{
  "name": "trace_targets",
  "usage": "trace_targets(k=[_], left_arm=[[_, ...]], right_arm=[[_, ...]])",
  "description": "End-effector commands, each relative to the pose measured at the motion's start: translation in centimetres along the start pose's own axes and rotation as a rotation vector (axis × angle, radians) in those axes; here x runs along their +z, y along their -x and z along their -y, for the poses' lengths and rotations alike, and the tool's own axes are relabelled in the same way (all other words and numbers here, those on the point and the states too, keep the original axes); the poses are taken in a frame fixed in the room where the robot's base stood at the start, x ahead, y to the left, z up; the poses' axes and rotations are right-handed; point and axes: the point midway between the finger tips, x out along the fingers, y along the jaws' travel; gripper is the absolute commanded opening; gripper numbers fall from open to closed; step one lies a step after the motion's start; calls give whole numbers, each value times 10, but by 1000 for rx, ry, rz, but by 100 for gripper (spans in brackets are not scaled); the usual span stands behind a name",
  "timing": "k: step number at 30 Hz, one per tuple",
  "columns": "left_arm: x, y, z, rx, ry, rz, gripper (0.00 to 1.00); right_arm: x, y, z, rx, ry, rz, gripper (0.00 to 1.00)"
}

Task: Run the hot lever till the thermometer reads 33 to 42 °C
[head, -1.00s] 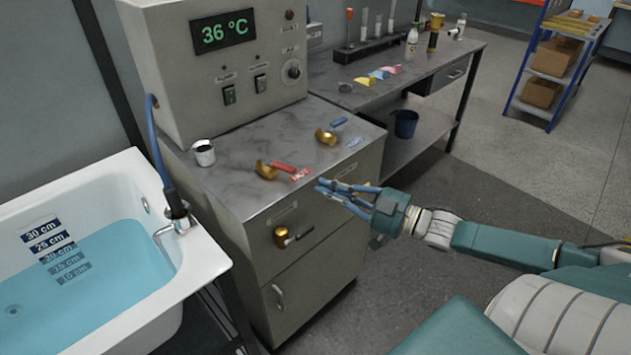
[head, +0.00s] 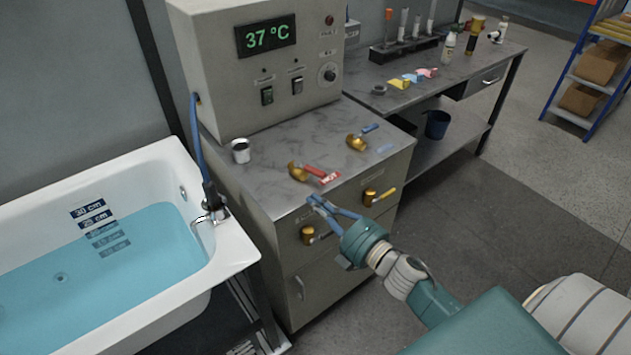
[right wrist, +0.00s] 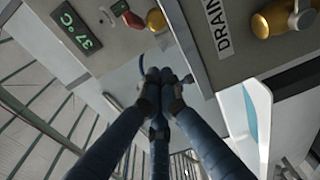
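The hot lever is a brass valve (head: 298,172) with a red handle (head: 316,171) on the grey counter, beside a red label. The thermometer display (head: 265,36) reads 37 °C in green; it also shows in the right wrist view (right wrist: 77,27). My right gripper (head: 319,203) is at the counter's front edge, just in front of the hot lever and apart from it. Its blue fingers come together at the tips with nothing visible between them, also in the right wrist view (right wrist: 156,85). My left gripper is not in view.
A blue-handled brass lever (head: 356,142) is right of the hot lever. Brass levers on the cabinet front (head: 308,234) (head: 370,196) sit close to my right gripper. The bathtub (head: 235,246) holds blue water. A metal cup (head: 240,150) stands at the counter's left.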

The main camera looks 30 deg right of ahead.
Motion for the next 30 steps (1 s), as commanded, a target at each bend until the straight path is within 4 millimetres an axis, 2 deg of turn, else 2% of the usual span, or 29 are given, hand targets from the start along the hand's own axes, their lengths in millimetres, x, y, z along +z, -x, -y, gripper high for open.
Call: trace_targets(k=[1, 6, 9, 15, 30], left_arm=[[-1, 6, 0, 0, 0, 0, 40], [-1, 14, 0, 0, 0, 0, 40], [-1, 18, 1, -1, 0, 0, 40], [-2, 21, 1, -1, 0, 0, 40], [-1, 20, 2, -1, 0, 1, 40]], right_arm=[[0, -13, -4, 3, -1, 1, 0], [3, -45, -3, 0, -1, 1, 0], [21, -46, -2, -3, 0, 2, 0], [36, -50, 0, -2, -2, 0, 0], [39, -50, 1, -1, -2, -6, 0]])
